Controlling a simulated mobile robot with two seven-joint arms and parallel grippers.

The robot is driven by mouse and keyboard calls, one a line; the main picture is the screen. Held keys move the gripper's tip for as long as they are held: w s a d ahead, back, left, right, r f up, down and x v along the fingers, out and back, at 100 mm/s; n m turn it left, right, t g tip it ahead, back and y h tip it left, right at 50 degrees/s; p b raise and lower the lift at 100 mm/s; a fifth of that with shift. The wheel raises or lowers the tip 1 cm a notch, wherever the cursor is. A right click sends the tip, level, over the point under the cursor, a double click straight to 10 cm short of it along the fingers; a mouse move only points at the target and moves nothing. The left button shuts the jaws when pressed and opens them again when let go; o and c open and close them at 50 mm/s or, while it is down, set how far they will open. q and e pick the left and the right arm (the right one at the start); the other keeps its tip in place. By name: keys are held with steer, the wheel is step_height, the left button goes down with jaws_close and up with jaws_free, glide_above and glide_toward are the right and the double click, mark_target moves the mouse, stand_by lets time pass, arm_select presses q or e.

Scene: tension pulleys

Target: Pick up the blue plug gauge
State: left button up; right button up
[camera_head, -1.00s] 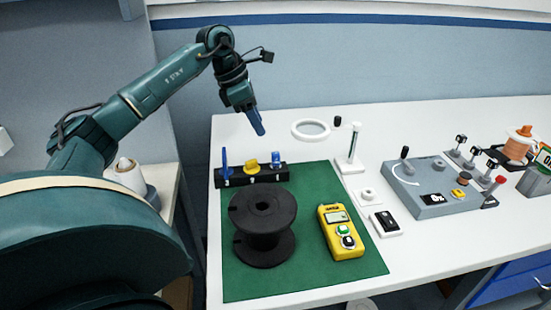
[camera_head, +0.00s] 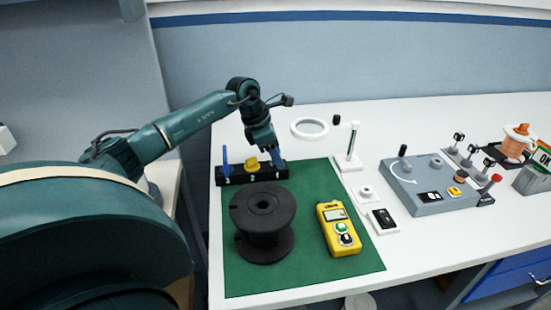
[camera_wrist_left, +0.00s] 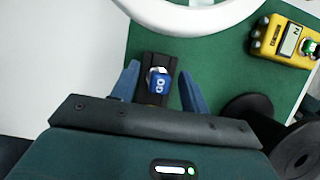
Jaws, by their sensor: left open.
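My left gripper (camera_head: 276,158) points down at the right end of this block and hides the gauge in the head view. In the left wrist view, my left gripper (camera_wrist_left: 159,78) is open, with one blue finger on each side of the gauge and visible gaps between. My right gripper is not in view.
The block also holds a yellow piece (camera_head: 252,163) and a thin upright blue piece (camera_head: 225,160). A black spool (camera_head: 263,215) and a yellow meter (camera_head: 339,228) are on the green mat (camera_head: 300,270). A ring magnifier (camera_head: 310,128) stands behind, to the right.

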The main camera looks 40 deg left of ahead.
arm_select(q)
steer(key=shift+c, duration=0.4)
jaws_close()
